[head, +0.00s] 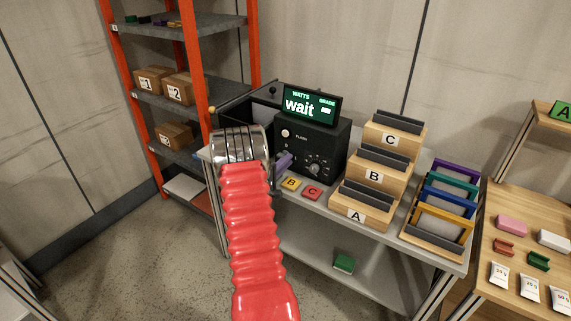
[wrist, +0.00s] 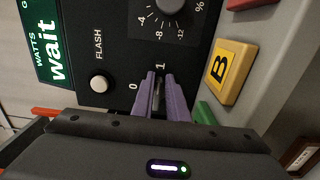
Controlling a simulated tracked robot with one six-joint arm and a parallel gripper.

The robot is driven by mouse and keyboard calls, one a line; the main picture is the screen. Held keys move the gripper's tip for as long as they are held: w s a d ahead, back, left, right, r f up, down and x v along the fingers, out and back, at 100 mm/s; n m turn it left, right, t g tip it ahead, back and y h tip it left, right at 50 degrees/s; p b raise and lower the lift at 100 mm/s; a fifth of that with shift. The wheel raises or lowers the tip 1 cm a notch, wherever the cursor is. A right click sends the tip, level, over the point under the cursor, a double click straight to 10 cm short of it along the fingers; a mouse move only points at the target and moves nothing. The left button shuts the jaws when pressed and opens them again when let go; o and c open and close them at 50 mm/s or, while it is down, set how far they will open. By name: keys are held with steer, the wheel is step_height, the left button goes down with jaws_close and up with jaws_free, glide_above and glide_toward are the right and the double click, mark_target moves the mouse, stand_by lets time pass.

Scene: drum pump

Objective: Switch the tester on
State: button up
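In the wrist view the display (wrist: 55,45) also shows, with a white FLASH button (wrist: 99,83) and the marks 0 and 1. My gripper (wrist: 162,84) has its purple fingertips at the panel beside these marks. A narrow gap shows between the fingers, with a greyish metal switch lever (wrist: 158,96) in it. Whether the fingers press on the lever, and which way it leans, I cannot tell. In the head view my arm partly hides the gripper (head: 285,161).
Yellow B (head: 291,183) and red C (head: 312,192) tiles lie before the tester. Wooden stepped stands (head: 375,175) marked A, B and C and a rack of coloured frames (head: 440,215) stand to the right. An orange shelf (head: 196,70) stands behind left.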

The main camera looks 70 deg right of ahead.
steer(key=shift+o, duration=1.1)
steer(key=shift+d, duration=0.1)
steer(key=shift+r, duration=0.1)
steer(key=w+a, duration=0.2)
steer(key=a, duration=1.2)
steer(key=shift+f, duration=0.2)
steer(key=shift+w+d, duration=0.1)
